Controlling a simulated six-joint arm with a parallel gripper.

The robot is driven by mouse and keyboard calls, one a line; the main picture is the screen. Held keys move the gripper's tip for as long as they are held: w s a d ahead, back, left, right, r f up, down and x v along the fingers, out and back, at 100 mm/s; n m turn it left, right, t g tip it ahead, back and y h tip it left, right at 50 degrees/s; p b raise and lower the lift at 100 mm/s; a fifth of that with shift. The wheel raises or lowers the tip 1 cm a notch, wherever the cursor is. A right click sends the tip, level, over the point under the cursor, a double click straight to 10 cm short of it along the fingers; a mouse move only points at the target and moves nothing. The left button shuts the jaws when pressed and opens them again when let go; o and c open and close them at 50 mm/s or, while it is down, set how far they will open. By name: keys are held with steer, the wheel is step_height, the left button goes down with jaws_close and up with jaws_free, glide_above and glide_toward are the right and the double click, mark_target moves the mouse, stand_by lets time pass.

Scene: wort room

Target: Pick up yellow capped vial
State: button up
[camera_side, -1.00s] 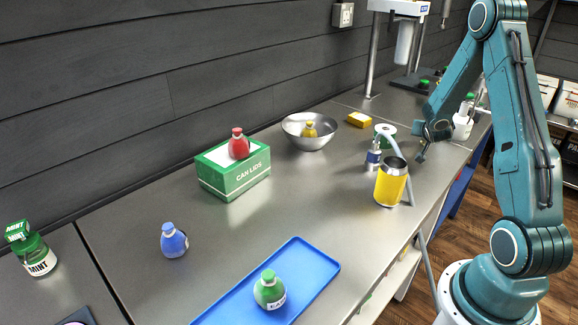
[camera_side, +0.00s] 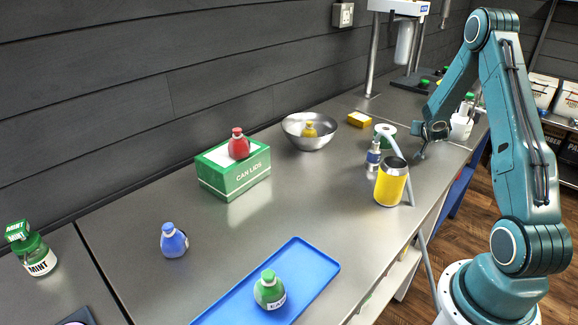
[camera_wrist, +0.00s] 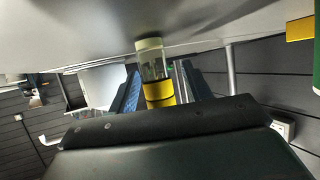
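In the wrist view, a clear vial with a yellow cap (camera_wrist: 160,94) sits between the fingers of my gripper (camera_wrist: 160,85). Its pale end is toward the grey counter, and the yellow part is nearest my palm. A finger shows on each side of it, with narrow gaps that look open. In the side view, my gripper (camera_side: 422,152) is low over the far right part of the counter, beyond the yellow can. The vial is hidden or too small to make out there.
A steel bowl (camera_side: 292,125), a green box (camera_side: 236,178) and a blue tray (camera_side: 318,274) are farther left.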

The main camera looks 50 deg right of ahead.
steer(key=c, duration=1)
step_height(320, 180, up, 20)
stand_by(0.3)
stand_by(0.5)
